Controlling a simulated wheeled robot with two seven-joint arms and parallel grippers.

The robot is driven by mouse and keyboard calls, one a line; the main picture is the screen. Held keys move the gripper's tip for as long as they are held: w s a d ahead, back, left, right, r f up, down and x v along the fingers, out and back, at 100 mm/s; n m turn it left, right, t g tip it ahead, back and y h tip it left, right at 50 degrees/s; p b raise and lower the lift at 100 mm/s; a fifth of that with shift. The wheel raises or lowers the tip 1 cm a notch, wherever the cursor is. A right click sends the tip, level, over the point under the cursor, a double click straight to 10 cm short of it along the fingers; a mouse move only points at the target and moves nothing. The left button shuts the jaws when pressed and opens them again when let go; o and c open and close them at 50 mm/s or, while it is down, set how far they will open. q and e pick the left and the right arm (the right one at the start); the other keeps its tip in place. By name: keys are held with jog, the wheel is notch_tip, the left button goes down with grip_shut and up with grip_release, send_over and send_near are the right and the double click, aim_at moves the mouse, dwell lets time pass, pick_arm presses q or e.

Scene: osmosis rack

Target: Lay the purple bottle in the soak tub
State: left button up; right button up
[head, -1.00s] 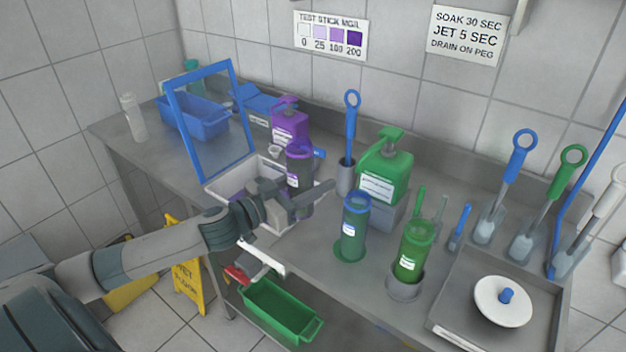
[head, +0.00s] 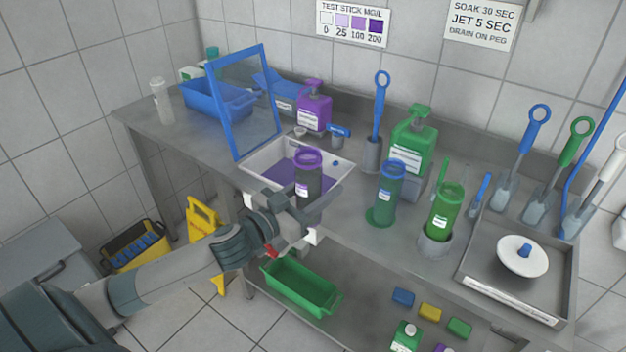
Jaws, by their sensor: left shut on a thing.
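The purple bottle (head: 309,178), a dark see-through cylinder with a purple ring top and a white label, stands upright in my left gripper (head: 312,212). The gripper is shut on its lower part. The bottle overlaps the front right part of the soak tub in the head view; I cannot tell its exact height over the rim. The soak tub (head: 262,184) is a white basin with purple liquid, set at the counter's front edge. The bottle and gripper hide part of its front wall. My right gripper is not in view.
A blue framed screen (head: 224,112) stands at the tub's left. A purple pump bottle (head: 314,108) is behind it. A blue bottle (head: 387,197) and a green bottle (head: 443,214) stand to the right. A green bin (head: 302,288) sits below.

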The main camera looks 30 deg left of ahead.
pick_arm(q)
jog(key=s+d+n+y, duration=0.3)
jog(key=s+d+y, duration=0.1)
jog(key=d, duration=0.6)
jog(key=shift+s+d, duration=0.3)
jog(key=shift+d, duration=0.05)
